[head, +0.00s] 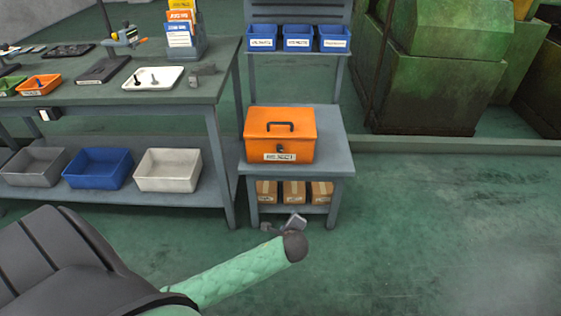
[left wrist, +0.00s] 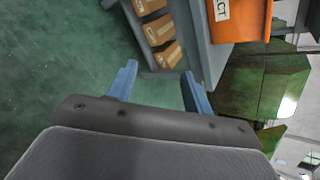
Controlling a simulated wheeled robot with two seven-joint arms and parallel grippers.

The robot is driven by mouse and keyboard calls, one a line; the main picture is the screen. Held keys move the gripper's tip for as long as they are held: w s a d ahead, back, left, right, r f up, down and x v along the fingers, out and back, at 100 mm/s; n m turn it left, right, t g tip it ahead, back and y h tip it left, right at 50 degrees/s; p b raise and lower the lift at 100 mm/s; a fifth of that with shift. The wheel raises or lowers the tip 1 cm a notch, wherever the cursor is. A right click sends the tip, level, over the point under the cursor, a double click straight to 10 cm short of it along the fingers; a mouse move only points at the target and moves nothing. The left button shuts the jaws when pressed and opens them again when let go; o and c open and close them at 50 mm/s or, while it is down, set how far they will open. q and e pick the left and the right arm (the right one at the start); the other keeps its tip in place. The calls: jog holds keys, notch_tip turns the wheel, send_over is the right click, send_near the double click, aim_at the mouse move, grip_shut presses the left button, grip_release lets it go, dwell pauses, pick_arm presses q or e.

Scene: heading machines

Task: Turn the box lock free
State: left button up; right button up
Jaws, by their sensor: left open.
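An orange box (head: 280,137) with a dark handle on its lid sits closed on a small grey table (head: 338,158). Its dark lock (head: 280,149) is on the front face, above a white label; I cannot tell how the lock is turned. My left gripper (head: 283,224) is low in front of the table, below the box and apart from it. In the left wrist view its two blue fingers (left wrist: 159,68) are spread with nothing between them. That view shows only a corner of the orange box (left wrist: 238,18), and the lock is out of sight. My right gripper is not in view.
Cardboard boxes (head: 293,192) stand on the small table's lower shelf. A long workbench (head: 205,90) with trays is on the left, with bins below. Blue bins (head: 298,38) hang on a rack behind. Green machines (head: 430,85) stand back right. The right floor is clear.

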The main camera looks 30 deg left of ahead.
pick_arm(q)
jog(key=w+a+m+t+y+b, duration=0.25)
jog(key=w+a+m, duration=0.25)
jog(key=w+a, duration=0.3)
jog(key=m+t+b, duration=0.4)
jog(key=m, duration=0.5)
send_near(279, 150)
jog(key=w, duration=0.2)
jog(key=shift+a+x, duration=0.15)
jog(key=shift+x, duration=1.75)
jog(key=shift+a+x, duration=0.2)
jog(key=shift+x, duration=1.75)
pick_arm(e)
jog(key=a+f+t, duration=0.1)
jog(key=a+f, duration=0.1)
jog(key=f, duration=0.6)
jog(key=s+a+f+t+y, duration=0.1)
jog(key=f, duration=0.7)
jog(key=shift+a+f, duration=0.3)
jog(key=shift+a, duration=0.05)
pick_arm(q)
jog(key=shift+s, duration=0.25)
jog(key=c, duration=1)
jog(key=shift+f, duration=0.1)
